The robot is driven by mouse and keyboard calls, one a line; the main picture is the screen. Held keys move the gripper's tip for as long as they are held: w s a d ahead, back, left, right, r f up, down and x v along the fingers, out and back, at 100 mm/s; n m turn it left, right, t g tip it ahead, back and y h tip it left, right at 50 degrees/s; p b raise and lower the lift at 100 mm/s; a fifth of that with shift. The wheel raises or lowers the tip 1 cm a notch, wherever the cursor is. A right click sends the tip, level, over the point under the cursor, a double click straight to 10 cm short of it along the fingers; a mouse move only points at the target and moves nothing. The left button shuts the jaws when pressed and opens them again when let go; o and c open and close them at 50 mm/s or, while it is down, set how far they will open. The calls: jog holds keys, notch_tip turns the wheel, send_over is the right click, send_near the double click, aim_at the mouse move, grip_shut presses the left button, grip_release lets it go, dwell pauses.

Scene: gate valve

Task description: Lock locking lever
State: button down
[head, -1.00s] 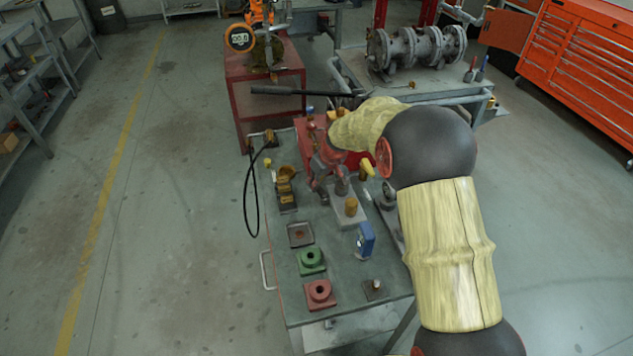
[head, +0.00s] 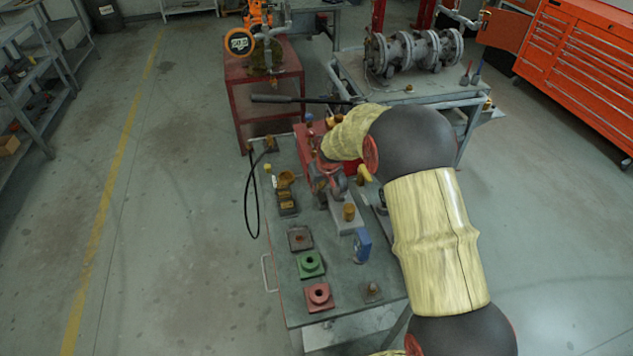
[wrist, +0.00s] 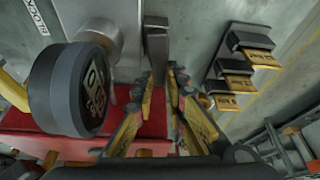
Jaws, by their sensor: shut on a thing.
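A dark, narrow lever (wrist: 157,50) stands at the top centre of the wrist view, in front of a grey metal plate marked with "LOCK" lettering (wrist: 38,16). My gripper (wrist: 162,78), with yellow and black fingers, is shut on this lever near the fingertips. A round black knob (wrist: 72,90) with a pale label is just left of the fingers. The lever cannot be made out there.
A blue block (head: 362,245), a green fitting (head: 310,263) and a red fitting (head: 319,296) sit on the bench. Yellow-brown pieces (head: 286,190) stand left of my gripper. A long black handle (head: 300,99) extends behind it. The floor left of the bench is clear.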

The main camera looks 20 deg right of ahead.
aim_at(323, 200)
dwell(0.3)
jog(key=c, duration=1.8)
grip_release()
jog(key=shift+c, duration=0.2)
jog(key=shift+o, duration=0.2)
jog(key=shift+r, duration=0.1)
jog(key=v, duration=1.1)
jog(key=shift+s+r, duration=0.25)
jog(key=shift+r, duration=0.1)
